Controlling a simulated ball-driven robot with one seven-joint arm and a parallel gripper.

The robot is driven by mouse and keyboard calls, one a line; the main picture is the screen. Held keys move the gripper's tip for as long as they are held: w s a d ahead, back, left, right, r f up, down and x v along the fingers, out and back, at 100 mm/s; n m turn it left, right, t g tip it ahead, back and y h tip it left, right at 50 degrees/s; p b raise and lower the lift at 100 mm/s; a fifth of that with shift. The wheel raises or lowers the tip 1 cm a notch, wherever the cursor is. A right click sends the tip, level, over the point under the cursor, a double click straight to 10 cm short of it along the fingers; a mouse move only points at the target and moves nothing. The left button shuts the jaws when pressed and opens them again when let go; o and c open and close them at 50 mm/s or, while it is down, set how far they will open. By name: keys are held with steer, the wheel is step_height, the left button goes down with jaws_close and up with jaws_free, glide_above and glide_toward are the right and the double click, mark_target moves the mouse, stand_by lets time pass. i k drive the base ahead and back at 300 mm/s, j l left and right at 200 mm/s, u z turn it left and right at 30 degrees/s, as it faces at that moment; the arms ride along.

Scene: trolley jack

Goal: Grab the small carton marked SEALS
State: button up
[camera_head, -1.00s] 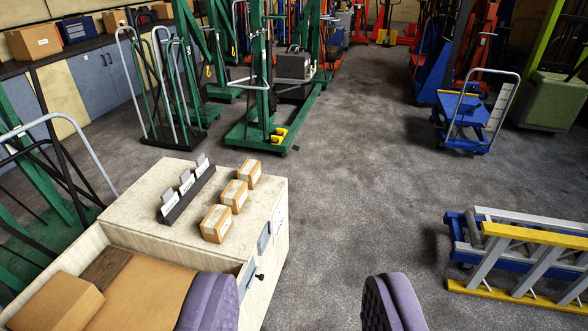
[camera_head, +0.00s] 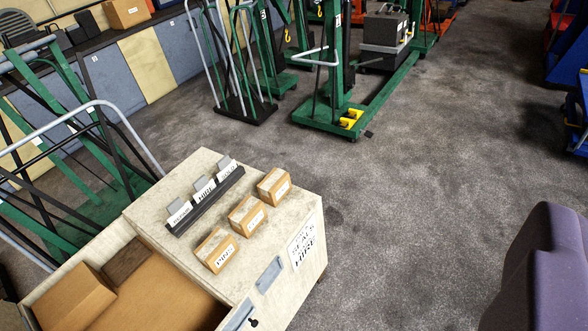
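Three small tan cartons with white labels stand in a row on the pale top of a cabinet (camera_head: 165,195): a near one (camera_head: 216,251), a middle one (camera_head: 247,216) and a far one (camera_head: 273,186). The near label looks like PINS. The other two labels are too small to read surely, so I cannot tell which carton is marked SEALS. One purple finger of my gripper (camera_head: 540,275) shows at the lower right, well right of the cartons. The other finger is out of view. No finger is beside the visible one, and nothing shows held.
A dark holder with several cards (camera_head: 205,201) stands left of the cartons. An open drawer (camera_head: 60,262) holds a brown box (camera_head: 72,296). Green jacks (camera_head: 335,80) and a hand-truck rack (camera_head: 240,100) stand behind. Grey floor is clear right of the cabinet.

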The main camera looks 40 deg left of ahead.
mark_target(272, 190)
steer(key=i+u, duration=0.1)
steer(key=i, duration=1.5)
steer(key=i+u, duration=0.35)
steer(key=i, duration=0.15)
steer(key=i+l+u, duration=0.3)
steer(key=i, duration=0.15)
steer(key=i+j+u, duration=0.15)
steer(key=i+u, duration=0.25)
steer(key=i+j+u, duration=0.1)
steer(key=u, duration=0.35)
steer(key=i+u, duration=0.4)
